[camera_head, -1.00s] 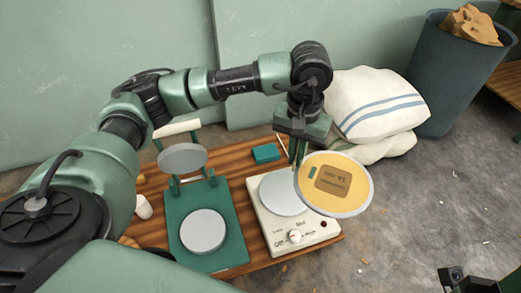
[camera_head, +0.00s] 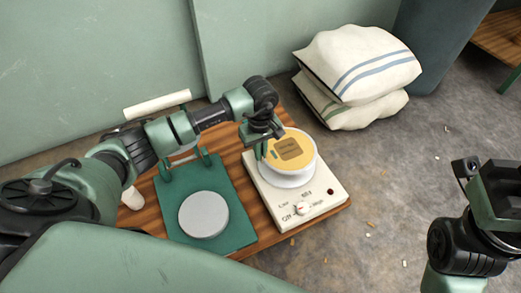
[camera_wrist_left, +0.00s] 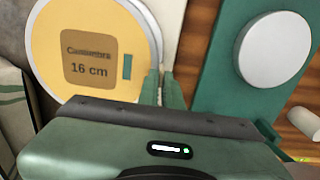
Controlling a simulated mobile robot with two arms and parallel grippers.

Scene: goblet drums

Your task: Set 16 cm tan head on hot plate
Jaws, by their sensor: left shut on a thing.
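The tan head (camera_head: 276,161) is a round disc with a pale rim and a brown label; the label reads 16 cm in the left wrist view (camera_wrist_left: 45,45). My left gripper (camera_head: 262,150) is shut on its left edge. The head is over the round plate of the white hot plate (camera_head: 325,196), covering most of it. I cannot tell whether it touches the plate. In the wrist view the gripper fingers (camera_wrist_left: 162,90) are at the head's right edge. My right gripper (camera_head: 497,195) is at the right edge; its jaws are unclear.
A green press (camera_head: 170,205) with a grey disc (camera_head: 203,214) stands left of the hot plate on the wooden table (camera_head: 262,222). A white cylinder (camera_head: 132,198) is at the table's left. Stacked sacks (camera_head: 360,65) lie behind on the floor.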

